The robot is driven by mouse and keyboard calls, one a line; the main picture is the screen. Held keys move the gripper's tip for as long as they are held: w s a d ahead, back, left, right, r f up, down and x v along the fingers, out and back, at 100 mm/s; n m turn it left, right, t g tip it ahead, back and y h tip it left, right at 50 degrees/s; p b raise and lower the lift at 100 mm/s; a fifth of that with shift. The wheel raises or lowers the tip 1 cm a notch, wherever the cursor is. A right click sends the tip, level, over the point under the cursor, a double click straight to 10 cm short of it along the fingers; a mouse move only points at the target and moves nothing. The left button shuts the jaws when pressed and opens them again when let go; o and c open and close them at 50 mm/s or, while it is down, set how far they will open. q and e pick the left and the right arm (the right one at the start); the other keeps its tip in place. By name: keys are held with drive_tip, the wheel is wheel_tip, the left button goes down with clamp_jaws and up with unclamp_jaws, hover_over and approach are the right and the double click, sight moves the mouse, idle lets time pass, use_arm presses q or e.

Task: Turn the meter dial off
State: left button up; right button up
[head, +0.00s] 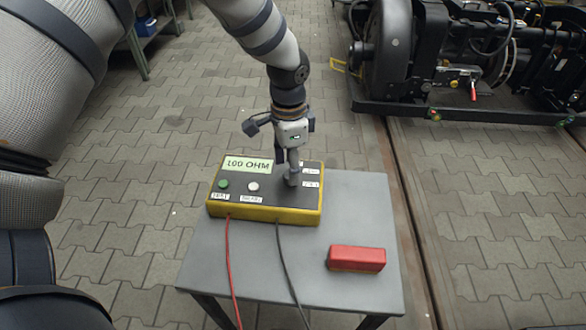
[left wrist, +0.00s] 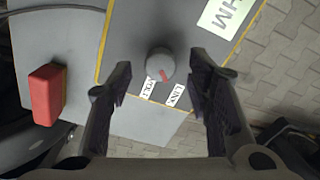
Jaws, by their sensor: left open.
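The meter (head: 262,206) is a yellow box with a dark top, lying on a small grey table, with a display reading "100 OHM". Its dial (left wrist: 160,65) is a round grey knob with a red mark, seen in the left wrist view. The red mark points toward the lower right, near two white labels, one reading "VOLT". My left gripper (head: 288,172) points down over the right part of the meter top. Its fingers are open, one on each side of the dial, with gaps between. In the head view the gripper largely hides the dial. My right gripper is out of view.
A red block (head: 356,258) lies on the grey table (head: 290,262) in front of the meter's right end. A red cable (head: 229,265) and a black cable (head: 287,262) run off the front edge. A tram bogie (head: 450,60) stands at the back right.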

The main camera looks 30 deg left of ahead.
use_arm(q)
drive_tip(key=shift+f, duration=0.95)
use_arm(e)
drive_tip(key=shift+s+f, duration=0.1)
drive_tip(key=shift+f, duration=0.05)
use_arm(q)
clamp_jaws()
drive_tip(key=shift+r+n, duration=0.1)
drive_tip(key=shift+n, duration=0.2)
drive_tip(key=n+p, duration=0.1)
drive_tip(key=n, duration=0.2)
drive_tip(key=shift+n+p, duration=0.5)
drive_tip(key=shift+n, duration=2.2)
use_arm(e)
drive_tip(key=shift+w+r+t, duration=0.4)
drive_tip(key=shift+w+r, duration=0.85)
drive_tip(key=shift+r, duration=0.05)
